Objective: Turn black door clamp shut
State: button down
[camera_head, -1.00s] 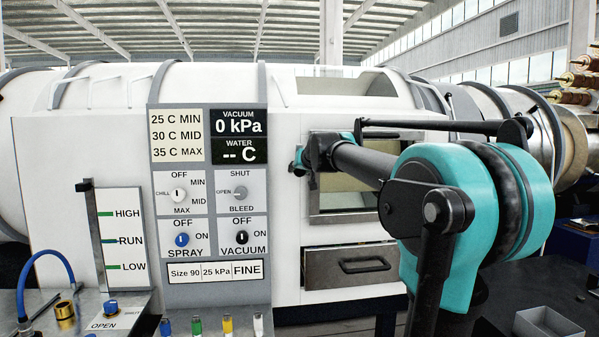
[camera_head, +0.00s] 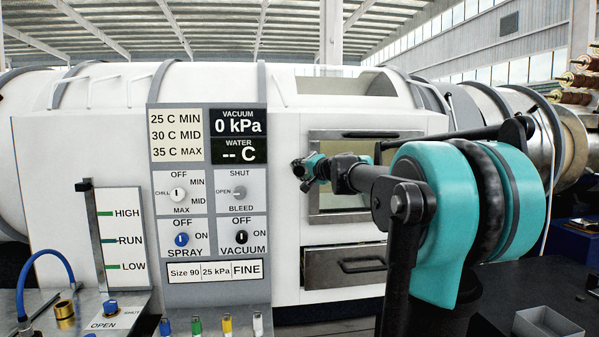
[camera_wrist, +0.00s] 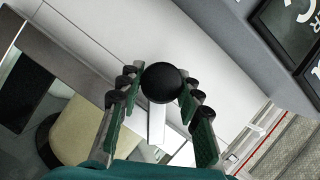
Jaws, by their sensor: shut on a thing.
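The black door clamp shows in the wrist view as a round black knob (camera_wrist: 161,82) on a pale, flat stem. My gripper (camera_wrist: 160,90) has its green, dark-padded fingers on both sides of the knob and is shut on it. In the head view my gripper (camera_head: 303,172) is at the left edge of the door (camera_head: 318,212), a metal-framed window in the white chamber front. The clamp cannot be made out there behind the gripper. The door looks flush with the chamber front, with my arm covering part of it.
The grey control panel (camera_head: 208,205) with knobs and displays stands close to the left of my gripper. A drawer (camera_head: 322,267) with a black handle is below the door. A grey open box (camera_head: 547,325) sits at the lower right.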

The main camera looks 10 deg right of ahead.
jog(key=m+t+y, duration=0.1)
jog(key=m, duration=0.2)
jog(key=shift+f, duration=0.1)
jog(key=shift+m+t, duration=0.7)
jog(key=shift+m, duration=1)
jog(key=c, duration=1)
grip_release()
jog(key=v, duration=1.2)
jog(key=shift+d+f, duration=0.15)
